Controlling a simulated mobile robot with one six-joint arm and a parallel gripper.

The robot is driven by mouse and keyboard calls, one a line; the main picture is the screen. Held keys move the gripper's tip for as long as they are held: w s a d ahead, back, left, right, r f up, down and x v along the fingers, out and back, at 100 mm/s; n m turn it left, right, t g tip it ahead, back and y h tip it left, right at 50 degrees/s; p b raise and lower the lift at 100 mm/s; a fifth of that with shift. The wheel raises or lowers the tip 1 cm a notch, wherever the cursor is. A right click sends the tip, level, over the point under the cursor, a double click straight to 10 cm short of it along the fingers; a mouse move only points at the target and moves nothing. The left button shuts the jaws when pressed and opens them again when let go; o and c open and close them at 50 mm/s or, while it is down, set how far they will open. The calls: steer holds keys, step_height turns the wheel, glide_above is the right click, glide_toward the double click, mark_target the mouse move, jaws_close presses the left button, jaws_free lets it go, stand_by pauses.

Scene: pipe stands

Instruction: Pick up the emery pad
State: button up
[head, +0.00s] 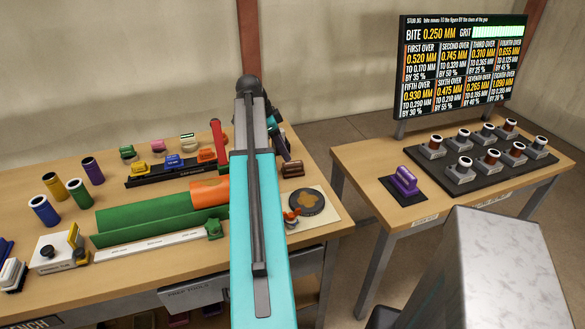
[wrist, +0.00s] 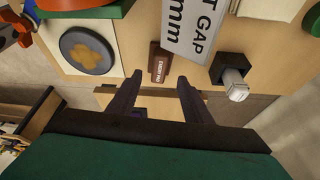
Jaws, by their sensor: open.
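The emery pad is a small brown block (head: 292,170) near the right edge of the left bench, just right of my arm in the head view. In the wrist view the brown block (wrist: 159,62) lies on the wood, with a small pale label on its near side. My gripper (wrist: 160,79) is open and empty. Its two dark fingers stand left and right of the block's near end, with the block lying ahead between their tips. I cannot tell the height between fingers and block. In the head view my arm hides most of the gripper.
A white gap card (wrist: 193,32) lies close right of the pad in the wrist view, with a dark block (wrist: 229,68) beyond it. A round dark disc (wrist: 87,50) lies to the left. The second bench (head: 385,155) holds a purple-handled block (head: 405,181) and a cup tray.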

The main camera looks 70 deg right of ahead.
mark_target(292, 163)
steer(key=shift+x, duration=0.95)
steer(key=shift+p+x, duration=1.2)
steer(key=shift+x, duration=1.4)
steer(key=shift+s, duration=0.1)
jaws_close()
steer(key=shift+r, duration=0.15)
step_height(292, 163, up, 10)
steer(key=b, duration=0.2)
steer(key=shift+b, duration=0.35)
